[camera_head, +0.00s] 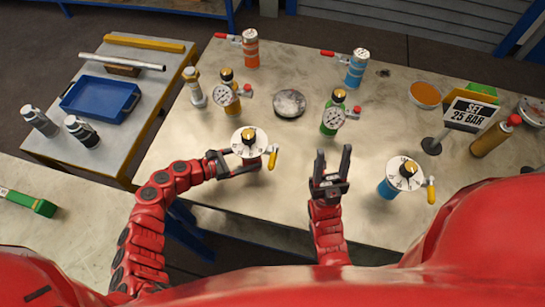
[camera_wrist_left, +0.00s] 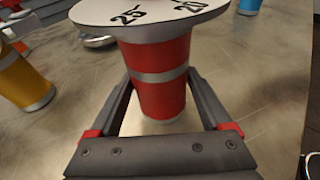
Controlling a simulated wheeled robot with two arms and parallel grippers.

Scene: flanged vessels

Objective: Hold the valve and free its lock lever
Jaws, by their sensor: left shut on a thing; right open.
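A valve with a white numbered dial (camera_head: 249,141), a black-and-yellow knob and a yellow lever (camera_head: 272,157) stands upright near the table's front edge. In the left wrist view its red body (camera_wrist_left: 158,88) has a grey band and sits between my fingers, under the dial. My left gripper (camera_head: 238,166) is shut on this body; the dial hides part of the fingers in the head view. My right gripper (camera_head: 333,160) is open and empty, to the right of the valve and apart from it. A similar valve with a blue body (camera_head: 387,189) and yellow lever (camera_head: 431,190) stands at the right.
A sign (camera_head: 470,114) reads "SET 25 BAR". Gauged vessels in orange (camera_head: 228,97) and green (camera_head: 332,118) stand farther back, with a grey round disc (camera_head: 289,103) between them. A side table holds a blue tray (camera_head: 100,98). The table between my grippers is clear.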

